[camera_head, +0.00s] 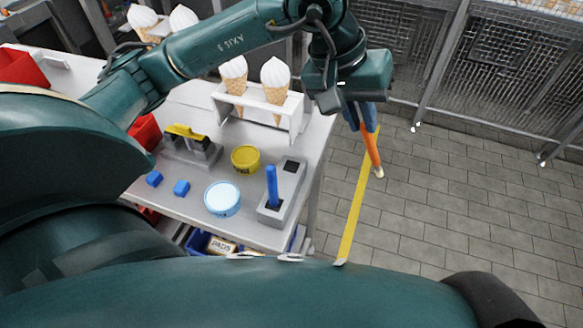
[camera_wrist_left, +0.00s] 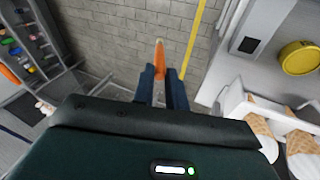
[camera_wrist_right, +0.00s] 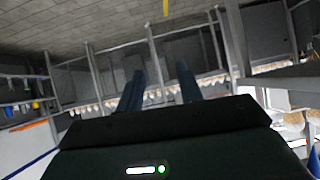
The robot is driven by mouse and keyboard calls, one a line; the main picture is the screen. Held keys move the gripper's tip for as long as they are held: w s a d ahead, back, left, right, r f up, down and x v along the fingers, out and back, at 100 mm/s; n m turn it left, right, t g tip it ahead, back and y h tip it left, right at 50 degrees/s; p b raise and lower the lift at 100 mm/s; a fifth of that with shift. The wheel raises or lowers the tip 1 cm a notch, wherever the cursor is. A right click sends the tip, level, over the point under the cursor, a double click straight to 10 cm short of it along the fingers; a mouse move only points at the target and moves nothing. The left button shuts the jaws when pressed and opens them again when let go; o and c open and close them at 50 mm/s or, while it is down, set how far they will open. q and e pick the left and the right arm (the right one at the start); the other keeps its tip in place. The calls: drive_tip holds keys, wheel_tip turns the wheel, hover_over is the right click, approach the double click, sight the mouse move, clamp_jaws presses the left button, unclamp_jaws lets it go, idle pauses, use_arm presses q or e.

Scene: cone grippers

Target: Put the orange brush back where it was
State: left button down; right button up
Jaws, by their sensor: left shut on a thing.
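The orange brush (camera_head: 371,150) hangs tilted from my left gripper (camera_head: 360,112), with its pale tip down. It is off the table's right edge, above the floor in the picture. The left wrist view shows the brush (camera_wrist_left: 159,55) between the fingers of my left gripper (camera_wrist_left: 160,88). On the table a grey holder (camera_head: 271,215) has a blue-handled tool (camera_head: 272,187) upright in its near slot. Its far slot (camera_head: 291,166) looks dark and empty. My right gripper (camera_wrist_right: 160,88) shows only in its wrist view, fingers apart, nothing between them.
A white stand (camera_head: 250,104) with ice-cream cones is at the table's far right. A yellow tub (camera_head: 245,159), a light-blue tub (camera_head: 222,199) and two small blue blocks (camera_head: 181,187) lie left of the holder. Open floor (camera_head: 440,190) lies right of the table.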

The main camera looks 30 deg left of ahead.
use_arm(q)
drive_tip(key=s+a+r+n+g+y+b, duration=0.1)
drive_tip(key=s+a+r+g+y+b, duration=0.15)
drive_tip(key=a+r, duration=0.6)
wheel_tip(320, 180, down, 12)
drive_tip(key=s+a+y+b, duration=0.1)
drive_tip(key=shift+a+r, duration=0.15)
drive_tip(key=shift+a, duration=0.15)
use_arm(e)
drive_tip(key=shift+w+a+f+t+y, duration=0.25)
drive_tip(key=shift+a+f+t+y, duration=0.15)
drive_tip(key=shift+a+f, duration=0.1)
use_arm(q)
drive_tip(key=c, duration=1.5)
unclamp_jaws()
drive_tip(key=shift+o, duration=0.5)
drive_tip(key=shift+r, duration=0.1)
wheel_tip(320, 180, up, 12)
drive_tip(key=p, duration=0.2)
use_arm(e)
drive_tip(key=shift+s+d+r, duration=0.1)
drive_tip(key=shift+d+r, duration=0.2)
drive_tip(key=shift+r, duration=0.15)
